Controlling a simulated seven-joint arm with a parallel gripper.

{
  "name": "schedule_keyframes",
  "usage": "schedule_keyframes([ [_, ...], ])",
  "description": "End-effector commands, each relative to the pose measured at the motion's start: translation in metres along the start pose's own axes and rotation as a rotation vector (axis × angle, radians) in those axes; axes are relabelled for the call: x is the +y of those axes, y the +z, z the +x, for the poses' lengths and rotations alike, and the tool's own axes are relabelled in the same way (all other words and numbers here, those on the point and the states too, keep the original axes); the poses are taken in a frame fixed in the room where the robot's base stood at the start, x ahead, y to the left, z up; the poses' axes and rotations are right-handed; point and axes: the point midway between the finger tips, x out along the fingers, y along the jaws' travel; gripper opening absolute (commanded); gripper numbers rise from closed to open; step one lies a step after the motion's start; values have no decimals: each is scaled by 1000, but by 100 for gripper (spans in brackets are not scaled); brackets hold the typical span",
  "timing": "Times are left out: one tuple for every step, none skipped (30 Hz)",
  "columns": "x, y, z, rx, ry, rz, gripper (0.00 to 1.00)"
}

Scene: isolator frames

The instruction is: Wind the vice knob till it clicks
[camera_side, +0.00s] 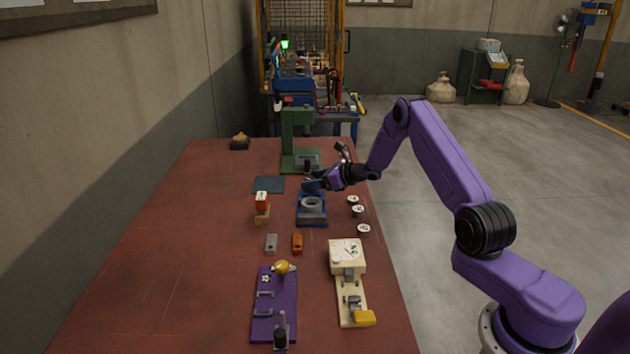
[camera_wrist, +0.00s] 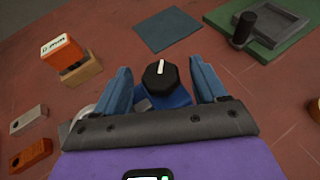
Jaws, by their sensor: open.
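The blue vice (camera_side: 312,221) stands on the red table in the side view, with a round grey part on its top. In the wrist view, part of the vice's blue body (camera_wrist: 180,97) shows below the black knob (camera_wrist: 153,80). The knob has a white pointer line, aimed nearly straight up the picture. My gripper (camera_wrist: 161,67) has its two blue fingers apart, one on each side of the knob, with visible gaps. In the side view my gripper (camera_side: 314,184) is at the vice's far end and hides the knob there.
A green press (camera_side: 290,134) stands just behind my gripper. Small white dials (camera_side: 358,210) sit right. A purple board (camera_side: 262,328) and a cream fixture (camera_side: 346,250) are nearer. The table's left is clear.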

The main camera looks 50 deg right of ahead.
Motion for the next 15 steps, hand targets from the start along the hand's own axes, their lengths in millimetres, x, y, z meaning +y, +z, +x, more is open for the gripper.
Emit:
schedule_keyframes([
  [0,0,0,0,0,0,71],
  [0,0,0,0,0,0,71],
  [0,0,0,0,0,0,71],
  [0,0,0,0,0,0,71],
  [0,0,0,0,0,0,71],
  [0,0,0,0,0,-1,71],
  [0,0,0,0,0,-1,61],
  [0,0,0,0,0,-1,52],
  [0,0,0,0,1,-1,38],
  [0,0,0,0,0,-1,29],
  [0,0,0,0,1,-1,19],
  [0,0,0,0,1,-1,15],
  [0,0,0,0,1,-1,15],
  [0,0,0,0,1,-1,15],
  [0,0,0,0,0,0,15],
])
